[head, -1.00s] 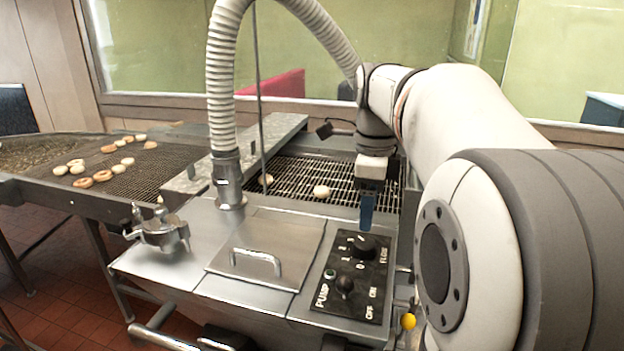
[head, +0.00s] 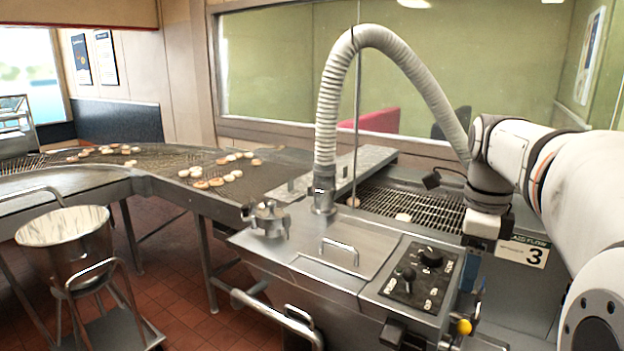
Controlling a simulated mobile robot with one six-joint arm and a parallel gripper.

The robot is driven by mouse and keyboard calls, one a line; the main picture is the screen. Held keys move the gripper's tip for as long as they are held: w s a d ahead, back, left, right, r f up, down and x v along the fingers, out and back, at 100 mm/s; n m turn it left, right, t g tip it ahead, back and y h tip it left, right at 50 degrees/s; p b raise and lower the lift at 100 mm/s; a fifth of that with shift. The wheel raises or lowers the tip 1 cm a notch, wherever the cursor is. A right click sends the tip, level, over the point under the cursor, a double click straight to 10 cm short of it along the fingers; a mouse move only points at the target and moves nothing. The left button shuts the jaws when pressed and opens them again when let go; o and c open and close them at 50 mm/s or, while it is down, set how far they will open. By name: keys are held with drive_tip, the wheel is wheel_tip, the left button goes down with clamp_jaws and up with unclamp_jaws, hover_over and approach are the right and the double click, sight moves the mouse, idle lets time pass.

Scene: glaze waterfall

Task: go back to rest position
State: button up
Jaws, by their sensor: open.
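My gripper (head: 482,248) hangs at the end of my white and grey arm on the right of the head view. It is open, and I see nothing held in it. It appears above and to the right of the black control panel (head: 409,282) with its pump and flow knobs. The fingertips are small and dark, so their exact gap is hard to see. The glaze machine (head: 325,262) stands below, with a handled lid and a ribbed hose (head: 331,110) arching above it.
A wire conveyor (head: 150,157) with several doughnuts curves away left. A grating (head: 395,198) with a few doughnuts lies behind the machine. A metal bucket (head: 68,250) on a cart stands at the lower left. A yellow knob (head: 464,327) and a sign with a 3 (head: 524,251) are at right.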

drive_tip(key=s+a+f+n+t, duration=0.1)
drive_tip(key=s+a+f+n, duration=0.4)
drive_tip(key=n, duration=0.7)
drive_tip(key=s+a+f+n+t, duration=0.2)
drive_tip(key=s+a+f+n, duration=0.4)
drive_tip(key=f+n, duration=0.3)
drive_tip(key=s+n, duration=0.1)
drive_tip(key=n, duration=0.2)
drive_tip(key=shift+a+f, duration=0.3)
drive_tip(key=shift+f, duration=0.05)
idle(0.6)
